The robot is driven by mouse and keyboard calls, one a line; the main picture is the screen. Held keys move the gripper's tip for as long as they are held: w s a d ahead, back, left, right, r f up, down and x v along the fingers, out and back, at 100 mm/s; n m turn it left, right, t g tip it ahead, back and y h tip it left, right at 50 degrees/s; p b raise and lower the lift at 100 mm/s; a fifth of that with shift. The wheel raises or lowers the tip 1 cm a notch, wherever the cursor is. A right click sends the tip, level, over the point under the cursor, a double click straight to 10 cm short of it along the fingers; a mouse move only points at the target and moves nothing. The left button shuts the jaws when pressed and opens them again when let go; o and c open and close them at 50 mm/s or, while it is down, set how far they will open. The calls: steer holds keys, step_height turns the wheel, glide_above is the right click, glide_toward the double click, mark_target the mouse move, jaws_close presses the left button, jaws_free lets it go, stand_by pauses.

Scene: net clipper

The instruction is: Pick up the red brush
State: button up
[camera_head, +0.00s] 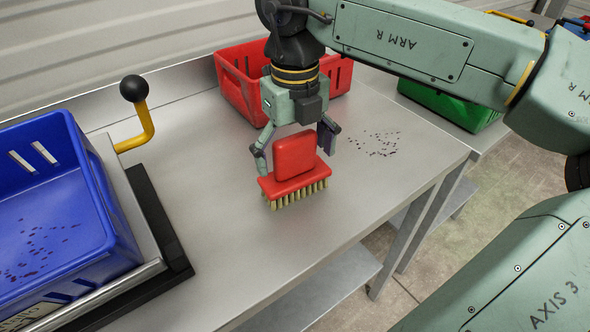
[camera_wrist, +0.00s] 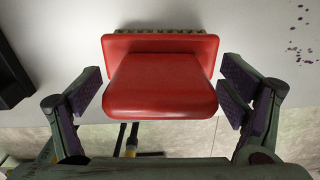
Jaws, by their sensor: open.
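The red brush (camera_head: 294,165) stands upright on the metal table, with its block handle up and pale bristles down. In the wrist view the brush (camera_wrist: 160,84) fills the middle, with its handle toward me. My gripper (camera_head: 294,147) points down over the brush, its fingers spread on either side of the handle. In the wrist view my gripper (camera_wrist: 160,98) shows a finger pad to the left and one to the right of the handle, with a gap on each side. It holds nothing.
A blue crate (camera_head: 118,220) sits at the left beside a yellow lever with a black knob (camera_head: 134,88). A red crate (camera_head: 232,90) stands behind my gripper, and a green crate (camera_head: 440,107) farther right. Dark specks mark the metal table (camera_head: 380,190), whose right edge is close.

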steer(key=shift+f, duration=0.1)
steer(key=shift+c, duration=0.2)
steer(key=c, duration=1.9)
